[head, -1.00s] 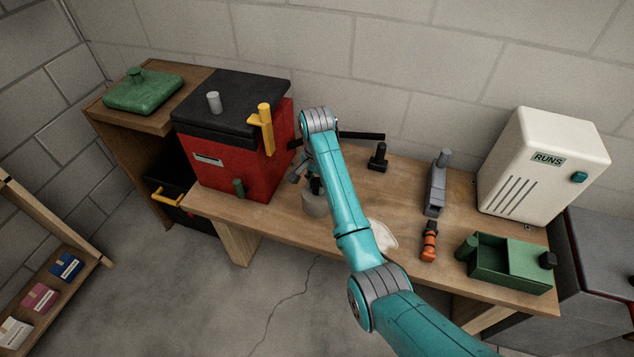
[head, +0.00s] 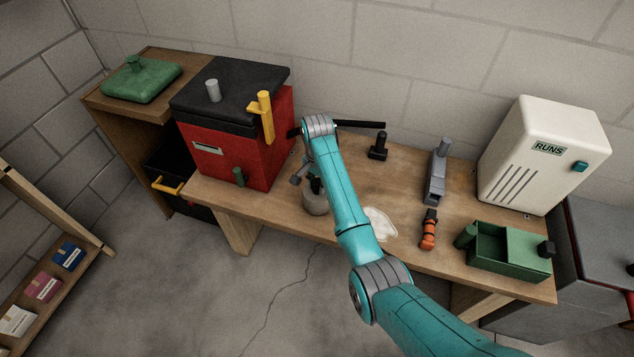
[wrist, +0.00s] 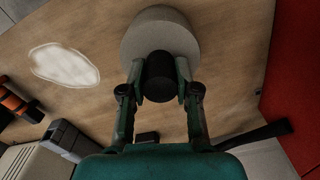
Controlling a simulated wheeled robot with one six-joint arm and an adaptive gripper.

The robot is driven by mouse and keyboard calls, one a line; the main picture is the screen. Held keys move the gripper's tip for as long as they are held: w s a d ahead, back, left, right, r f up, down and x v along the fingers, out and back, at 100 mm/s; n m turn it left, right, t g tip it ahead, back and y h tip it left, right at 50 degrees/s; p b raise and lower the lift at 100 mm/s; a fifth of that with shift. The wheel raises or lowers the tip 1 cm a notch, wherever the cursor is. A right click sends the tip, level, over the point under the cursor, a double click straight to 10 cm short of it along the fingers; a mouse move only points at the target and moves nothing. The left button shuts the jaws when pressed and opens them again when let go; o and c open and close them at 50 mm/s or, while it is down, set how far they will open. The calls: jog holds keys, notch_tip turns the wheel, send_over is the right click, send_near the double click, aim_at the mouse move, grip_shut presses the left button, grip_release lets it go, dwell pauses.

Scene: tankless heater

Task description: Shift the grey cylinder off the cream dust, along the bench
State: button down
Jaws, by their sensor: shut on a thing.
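The grey cylinder (head: 315,203) is at the left-middle of the bench, in front of the red box's right side. In the wrist view the grey cylinder (wrist: 160,30) is a broad round body with a black knob (wrist: 159,75). My gripper (wrist: 160,84) is shut on that knob, one finger on each side. In the head view my arm partly hides my gripper (head: 314,184). The cream dust (head: 381,224) is a pale patch right of the cylinder, with bare wood between them; it also shows in the wrist view (wrist: 64,65). I cannot tell whether the cylinder touches the bench.
The red box (head: 240,150) with a black lid stands left of the cylinder. An orange-and-black tool (head: 428,230), a grey tool (head: 437,178), a green tray (head: 525,264) and the white RUNS unit (head: 545,160) are to the right. A black post (head: 378,147) stands behind.

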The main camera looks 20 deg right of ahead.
jog(key=shift+f, duration=0.5)
dwell(0.5)
jog(key=c, duration=0.8)
grip_release()
jog(key=shift+o, duration=0.2)
jog(key=shift+r, duration=3.75)
